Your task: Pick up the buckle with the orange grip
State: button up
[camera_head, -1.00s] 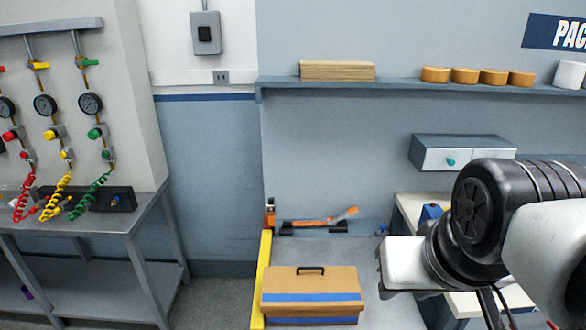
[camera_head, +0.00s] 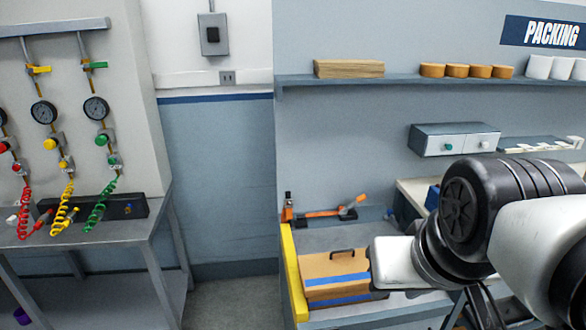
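The long tool with an orange grip (camera_head: 346,208), which looks like the buckle, lies at the back of the grey packing bench (camera_head: 365,237), against the wall. Its dark ends rest low on the bench top. A small upright orange and dark part (camera_head: 288,208) stands at its left, at the bench's back corner. My arm reaches in from the right, and my gripper (camera_head: 392,262) shows only as a white body at its end. It appears in front of and right of the orange grip, apart from it. Its fingers are hidden, so I cannot tell whether it is open.
A cardboard box with blue tape and a black handle (camera_head: 340,268) sits on the bench, partly behind my gripper. A yellow edge strip (camera_head: 293,270) runs along the bench's left side. A shelf (camera_head: 400,80) and drawer unit (camera_head: 455,141) are above. A gauge table (camera_head: 125,232) stands left, with open floor between.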

aim_at(288, 208)
jog(key=k+j+z, duration=0.1)
jog(key=j, duration=0.5)
jog(key=j+z, duration=0.1)
jog(key=j, duration=0.45)
jog(key=j+z, duration=0.25)
jog(key=j, duration=0.9)
jog(key=i+j+z, duration=0.1)
jog(key=j, duration=0.25)
jog(key=i+j+z, duration=0.1)
jog(key=i+j, duration=0.25)
jog(key=i+j+z, duration=0.1)
jog(key=j, duration=0.25)
jog(key=i+j, duration=0.2)
jog(key=i, duration=0.15)
jog(key=i+j, duration=0.15)
jog(key=i, duration=0.2)
jog(key=z, duration=0.05)
